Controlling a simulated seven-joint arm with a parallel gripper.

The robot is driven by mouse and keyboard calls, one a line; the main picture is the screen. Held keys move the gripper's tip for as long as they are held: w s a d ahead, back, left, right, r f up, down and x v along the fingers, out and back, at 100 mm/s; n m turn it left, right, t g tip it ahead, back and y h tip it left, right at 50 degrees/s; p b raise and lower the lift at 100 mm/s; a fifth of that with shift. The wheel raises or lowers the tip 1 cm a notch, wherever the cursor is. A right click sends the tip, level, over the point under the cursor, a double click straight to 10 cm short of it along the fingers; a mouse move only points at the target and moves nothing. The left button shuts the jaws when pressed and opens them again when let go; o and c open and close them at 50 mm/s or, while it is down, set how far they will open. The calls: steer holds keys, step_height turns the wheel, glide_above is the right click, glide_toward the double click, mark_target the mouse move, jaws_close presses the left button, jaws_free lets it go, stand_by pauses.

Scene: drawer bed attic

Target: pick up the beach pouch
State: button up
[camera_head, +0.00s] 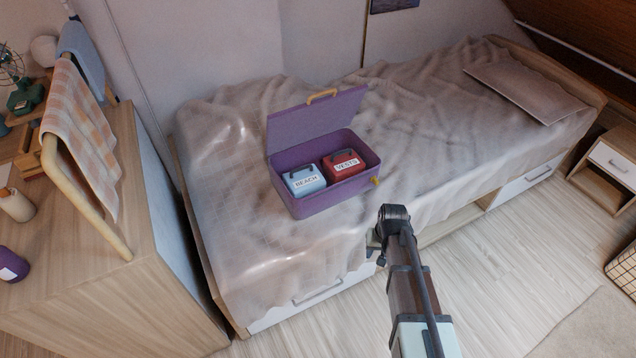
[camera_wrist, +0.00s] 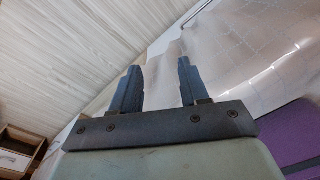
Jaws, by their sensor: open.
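The beach pouch (camera_head: 305,182) is light blue with a white label reading BEACH and a dark handle on top. It sits in the left part of an open purple box (camera_head: 310,206) on the bed. A red pouch (camera_head: 345,163) labelled VESTS sits to its right in the same box. My gripper (camera_head: 374,243) is at the bed's front edge, in front of and to the right of the box. In the wrist view my gripper (camera_wrist: 159,75) is open, with nothing between its fingers. A purple part of the box (camera_wrist: 298,140) shows at the lower right there.
The box lid (camera_head: 318,120) stands raised at the back. The bed (camera_head: 240,220) has a rumpled cover, clear around the box. A wooden cabinet (camera_head: 110,290) with a towel rail (camera_head: 75,200) stands at the left. Drawers (camera_head: 310,298) are under the bed.

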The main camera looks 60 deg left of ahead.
steer(key=s+a+r+m+y, duration=0.1)
steer(key=s+a+r, duration=0.1)
steer(key=a+r, duration=0.65)
steer(key=s+a+r+m+y, duration=0.15)
steer(key=a+r, duration=0.35)
steer(key=a, duration=0.7)
steer(key=s+a+r+y, duration=0.1)
steer(key=s+a+r, duration=0.1)
steer(key=a+r, duration=0.6)
steer(key=m+g, duration=0.1)
steer(key=m, duration=0.8)
glide_above(302, 168)
steer(key=d, duration=0.2)
steer(key=shift+h, duration=0.35)
steer(key=f, duration=1)
steer(key=shift+w+f, duration=0.1)
steer(key=shift+w, duration=0.15)
steer(key=shift+x, duration=2.6)
steer(key=shift+a, duration=0.2)
jaws_close()
